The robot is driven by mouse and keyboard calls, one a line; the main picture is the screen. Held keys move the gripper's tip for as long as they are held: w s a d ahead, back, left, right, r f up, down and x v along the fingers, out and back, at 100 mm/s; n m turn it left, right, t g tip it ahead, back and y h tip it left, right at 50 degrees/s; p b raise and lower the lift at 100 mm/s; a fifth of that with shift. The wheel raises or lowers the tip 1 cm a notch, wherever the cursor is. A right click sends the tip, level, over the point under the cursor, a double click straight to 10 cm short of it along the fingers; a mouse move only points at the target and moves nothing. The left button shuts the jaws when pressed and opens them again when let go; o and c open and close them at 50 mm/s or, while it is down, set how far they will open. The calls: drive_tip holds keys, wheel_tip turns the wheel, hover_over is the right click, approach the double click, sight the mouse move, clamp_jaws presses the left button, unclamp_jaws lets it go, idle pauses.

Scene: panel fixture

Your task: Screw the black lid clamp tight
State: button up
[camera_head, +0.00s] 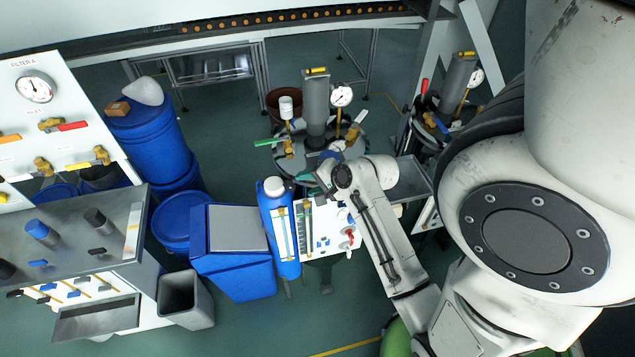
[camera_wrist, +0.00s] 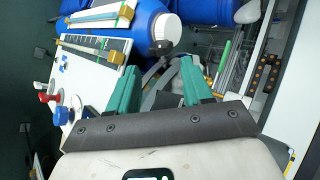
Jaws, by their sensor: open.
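My gripper (camera_wrist: 158,72) has two green fingers spread apart in the wrist view, with nothing held between them. In the head view my gripper (camera_head: 310,182) is at the front side of a steel vessel (camera_head: 316,105) with a round metal lid, a gauge and brass valves. The clamp cannot be made out there; my gripper and wrist cover that part of the lid edge.
A blue container (camera_head: 270,200) with a white cap (camera_head: 274,185) stands close to the left of my gripper. A white panel (camera_head: 325,240) with knobs lies below it. Blue bins (camera_head: 235,265) and drums (camera_head: 150,135) crowd the left. A similar vessel (camera_head: 458,80) stands at the right.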

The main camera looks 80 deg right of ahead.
drive_tip(key=v, duration=0.3)
drive_tip(key=shift+s, duration=0.1)
drive_tip(key=n+g+h+b, duration=1.1)
drive_tip(key=n, duration=1.8)
approach(289, 188)
drive_tip(key=p+x, duration=0.1)
drive_tip(key=x, duration=0.7)
drive_tip(key=shift+d, duration=0.15)
